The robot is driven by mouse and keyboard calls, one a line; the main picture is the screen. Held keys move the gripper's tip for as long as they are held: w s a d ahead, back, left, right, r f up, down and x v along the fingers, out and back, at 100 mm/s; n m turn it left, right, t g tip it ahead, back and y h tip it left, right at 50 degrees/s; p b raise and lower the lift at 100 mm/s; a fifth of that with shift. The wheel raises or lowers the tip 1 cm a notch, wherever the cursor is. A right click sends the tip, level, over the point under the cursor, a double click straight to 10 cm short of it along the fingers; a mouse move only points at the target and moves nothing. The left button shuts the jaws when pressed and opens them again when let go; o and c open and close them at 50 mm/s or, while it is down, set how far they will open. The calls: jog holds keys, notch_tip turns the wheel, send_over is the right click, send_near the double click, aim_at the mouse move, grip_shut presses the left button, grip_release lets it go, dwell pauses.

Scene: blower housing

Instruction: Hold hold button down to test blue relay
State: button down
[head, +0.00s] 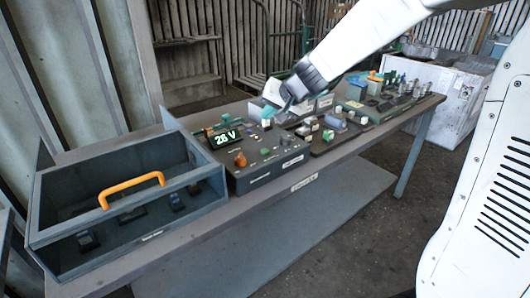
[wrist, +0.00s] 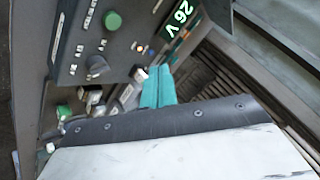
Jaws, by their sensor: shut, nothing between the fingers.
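A dark test panel (head: 262,165) on the bench has a lit display (head: 226,138) that seems to read 26 V; the display also shows in the wrist view (wrist: 180,17). The panel carries an orange knob (head: 240,159), a green knob (wrist: 112,20) and small controls. Their labels are too small to read, so I cannot tell which is the hold button. My gripper (head: 267,113) is shut and empty over the panel's back right. In the wrist view, its teal fingers (wrist: 158,85) are beside a small white control (wrist: 140,75); contact is unclear. I cannot identify the blue relay with certainty.
An open grey box (head: 75,235) with an orange handle (head: 132,187) stands at the bench's left end, with dark blue parts inside. Right of the panel are trays of small parts (head: 335,127) and a rack of coloured items (head: 375,90). A white crate (head: 445,95) stands behind.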

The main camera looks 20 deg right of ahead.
aim_at(267, 152)
jog(key=shift+a+f, duration=0.1)
jog(key=shift+f, duration=4.3)
jog(key=shift+f, duration=0.45)
jog(key=shift+f, duration=0.4)
dwell(1.2)
jog(key=shift+r, duration=0.85)
jog(key=shift+r, duration=2.55)
